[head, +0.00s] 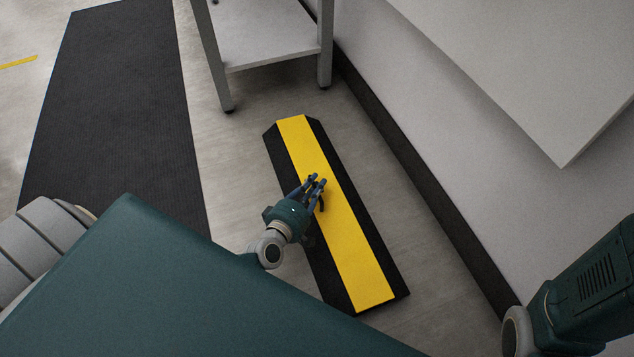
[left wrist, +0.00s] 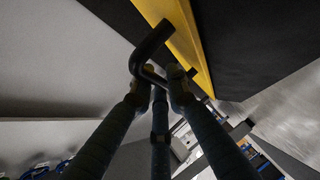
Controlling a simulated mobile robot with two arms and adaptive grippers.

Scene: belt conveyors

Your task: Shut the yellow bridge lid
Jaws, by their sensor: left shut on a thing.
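The yellow bridge lid (head: 352,251) is a long yellow strip along the middle of a black ramp-sided floor bridge (head: 385,264). Part of its yellow edge (left wrist: 190,45) shows in the left wrist view. My left gripper (head: 316,182) is at the lid, left of its middle. In the left wrist view its fingers (left wrist: 160,80) are closed around a dark bent handle (left wrist: 152,45) beside the yellow edge. My fingers hide part of the lid, and I cannot tell from above how far it is tilted. My right gripper is out of the picture.
A grey wall with a black skirting (head: 440,210) runs along the right of the bridge. A grey table with a lower shelf (head: 270,45) stands beyond its far end. A black ribbed mat (head: 110,110) lies to the left. A pale panel (head: 560,60) juts in at upper right.

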